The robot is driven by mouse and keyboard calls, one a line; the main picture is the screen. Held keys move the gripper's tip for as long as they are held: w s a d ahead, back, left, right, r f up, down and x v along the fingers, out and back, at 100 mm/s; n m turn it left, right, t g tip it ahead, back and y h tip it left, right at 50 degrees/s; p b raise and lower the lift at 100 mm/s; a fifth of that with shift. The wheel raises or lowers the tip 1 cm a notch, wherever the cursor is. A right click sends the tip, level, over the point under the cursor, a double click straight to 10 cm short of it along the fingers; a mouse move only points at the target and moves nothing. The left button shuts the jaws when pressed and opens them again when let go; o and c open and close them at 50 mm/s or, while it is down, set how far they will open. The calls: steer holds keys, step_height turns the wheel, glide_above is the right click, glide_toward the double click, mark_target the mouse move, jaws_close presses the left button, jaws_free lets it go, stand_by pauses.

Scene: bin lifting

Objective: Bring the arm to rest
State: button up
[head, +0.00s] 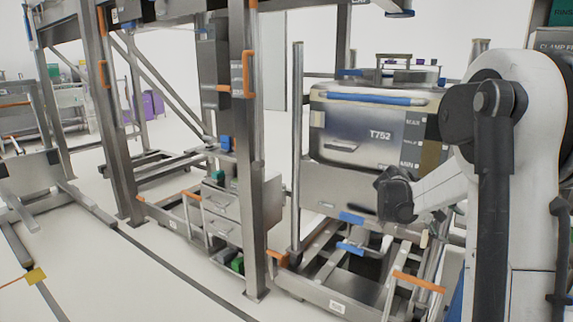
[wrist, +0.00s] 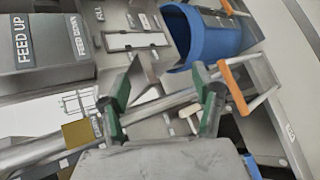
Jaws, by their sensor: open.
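My gripper (wrist: 166,74) shows in the wrist view with its two green-and-grey fingers spread apart. Nothing is between them. In the head view my white and grey arm reaches in from the right edge, bent, with a dark joint in front of the lower right of the steel bin. The gripper itself cannot be made out clearly there. The steel bin (head: 345,136), marked T752, sits upright in the metal frame, with a blue bar across its upper front.
A steel post (head: 243,150) with orange handles stands left of the bin. A drawer cabinet (head: 222,212) is behind it. Open floor (head: 150,270) lies at the lower left. The wrist view shows a blue container (wrist: 205,38), an orange handle (wrist: 236,88) and a FEED UP panel (wrist: 45,45).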

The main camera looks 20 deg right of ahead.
steer(key=s+a+r+t+y, duration=0.1)
steer(key=s+a+r+t, duration=0.1)
steer(key=a, duration=0.7)
steer(key=s+a+r+t+y, duration=0.1)
steer(key=a+t+y, duration=0.1)
steer(key=a, duration=0.6)
steer(key=s+a+r+t+y, duration=0.1)
steer(key=s+a+r+t, duration=0.1)
steer(key=a, duration=0.7)
steer(key=s+a+f+t+y, duration=0.25)
steer(key=s+a, duration=0.35)
steer(key=a, duration=0.4)
steer(key=s+a+f+t+y, duration=0.15)
steer(key=s+a+y, duration=0.35)
steer(key=a, duration=0.6)
step_height(320, 180, up, 18)
steer(key=p, duration=1.8)
step_height(320, 180, down, 17)
steer(key=b, duration=1.7)
steer(key=shift+s+d+m+h, duration=0.2)
steer(key=shift+d+m+h, duration=0.1)
steer(key=shift+h, duration=0.15)
